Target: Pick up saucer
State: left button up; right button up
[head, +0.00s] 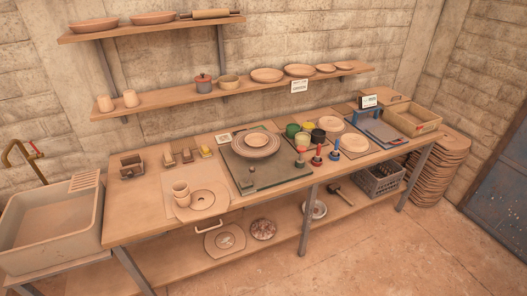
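Several round clay dishes could be the saucer; I cannot tell which one is meant. A stack of round plates (256,151) sits on a dark green mat (284,178) at the middle of the workbench. A flat round piece (207,201) lies near the bench's front left, with a clay cup (181,188) at its left. Another round dish (354,143) lies on a board towards the right, and a further one (331,124) lies behind it. Neither of my grippers is in view.
The workbench (130,221) stands against a block wall. Two wall shelves hold bowls, plates (267,75) and cups. A sink (50,228) is at the left. The floor (380,250) in front is clear.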

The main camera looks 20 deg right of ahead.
aim_at(255, 140)
jog(key=u, duration=0.5)
jog(key=i, duration=1.25)
jog(key=z, duration=0.3)
